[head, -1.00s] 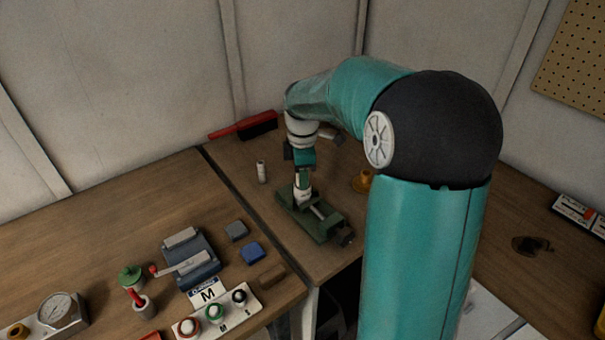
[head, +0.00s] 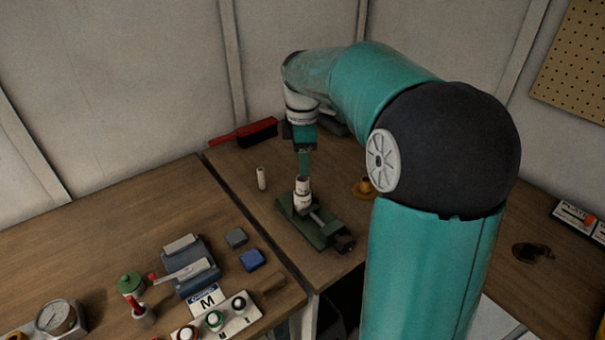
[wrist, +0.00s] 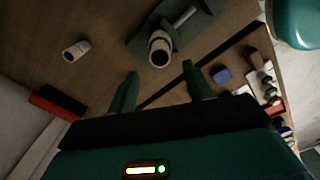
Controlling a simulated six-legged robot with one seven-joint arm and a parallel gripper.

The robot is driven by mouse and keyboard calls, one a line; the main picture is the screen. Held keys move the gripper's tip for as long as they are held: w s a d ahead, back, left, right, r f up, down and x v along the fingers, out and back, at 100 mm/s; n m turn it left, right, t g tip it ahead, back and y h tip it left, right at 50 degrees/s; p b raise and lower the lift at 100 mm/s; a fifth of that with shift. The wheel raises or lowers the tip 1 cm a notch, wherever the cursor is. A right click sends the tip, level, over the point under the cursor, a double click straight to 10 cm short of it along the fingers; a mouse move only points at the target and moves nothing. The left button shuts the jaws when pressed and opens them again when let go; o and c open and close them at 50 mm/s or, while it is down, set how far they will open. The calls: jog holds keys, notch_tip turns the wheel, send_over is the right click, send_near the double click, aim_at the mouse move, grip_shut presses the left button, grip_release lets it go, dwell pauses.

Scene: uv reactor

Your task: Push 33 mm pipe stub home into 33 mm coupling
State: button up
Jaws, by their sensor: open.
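A white pipe piece (head: 302,185) stands upright in the green vise (head: 325,235), on a wider white fitting (head: 301,203) that looks like the coupling. In the wrist view the pipe's open round end (wrist: 159,55) faces me, just beyond my fingertips. How deep it sits in the fitting I cannot tell. My gripper (head: 304,174) is above the pipe, fingers pointing down. In the wrist view my gripper (wrist: 159,69) has its two green fingers wide apart with nothing between them.
A thinner-looking white cylinder (head: 261,178) stands left of the vise; it also shows in the wrist view (wrist: 76,50). A red-handled brush (head: 245,133) lies behind. A yellow-brown part (head: 364,188) is to the right. Blue and grey blocks and a button panel (head: 222,318) are front left.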

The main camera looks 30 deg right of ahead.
jog(key=s+a+r+m+t+h, duration=0.1)
jog(key=s+a+r+m, duration=0.25)
jog(key=s, duration=0.25)
jog(key=s+a+r+m+t, duration=0.2)
jog(key=s+a+r+m, duration=0.1)
jog(key=s+a, duration=0.2)
jog(key=s+a+f+m+t+y, duration=0.1)
jog(key=s+a+f+m+t, duration=0.1)
jog(key=s+m, duration=0.5)
jog(key=shift+s+a+f+m+t, duration=0.35)
jog(key=shift+s+a+f, duration=0.65)
jog(key=shift+s, duration=1.1)
jog(key=shift+d+f, duration=0.2)
